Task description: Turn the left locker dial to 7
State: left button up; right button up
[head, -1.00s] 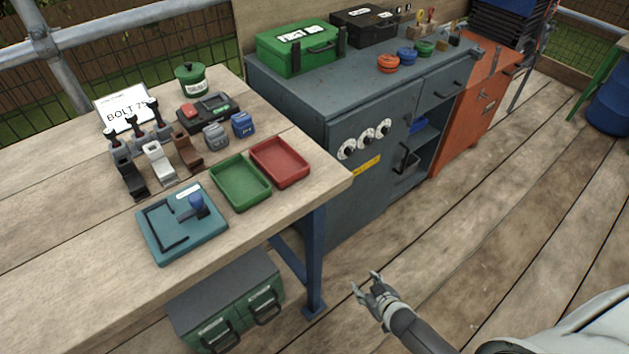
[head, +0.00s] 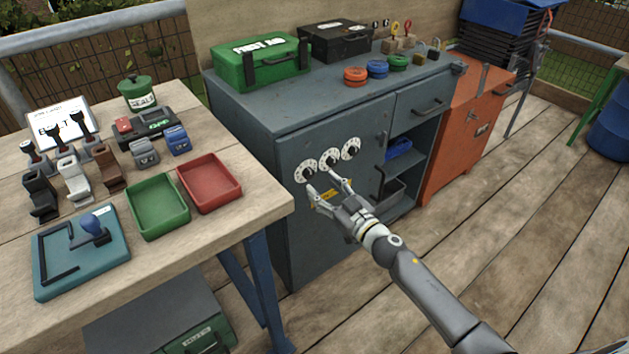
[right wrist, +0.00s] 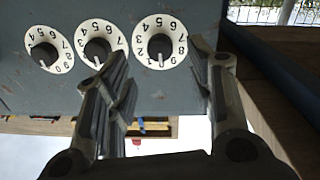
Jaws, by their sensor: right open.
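Three round white dials with black knobs are on the grey cabinet's front. The left dial (head: 305,173) is nearest the workbench. The right wrist view is upside down, so the left dial (right wrist: 160,42) appears rightmost there. Its knob's pale mark points down in that picture, away from the 7 near the upper right. My right gripper (head: 321,180) is open and empty in front of the dials. In the wrist view its fingertips (right wrist: 162,58) are on either side of the left dial, with no clear contact. My left gripper is not in view.
The middle dial (head: 329,159) and right dial (head: 351,148) are close beside it. A yellow label (head: 324,198) is below, partly behind my fingers. The workbench (head: 262,208) with red and green trays stands at the left.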

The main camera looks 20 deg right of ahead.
aim_at(311, 176)
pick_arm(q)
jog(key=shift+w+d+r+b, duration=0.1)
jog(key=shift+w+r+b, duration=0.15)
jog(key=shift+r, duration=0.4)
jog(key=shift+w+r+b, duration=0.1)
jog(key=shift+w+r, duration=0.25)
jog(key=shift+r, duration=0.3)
pick_arm(e)
jog(key=shift+x, duration=2.4)
jog(key=shift+c, duration=0.5)
jog(key=c, duration=1)
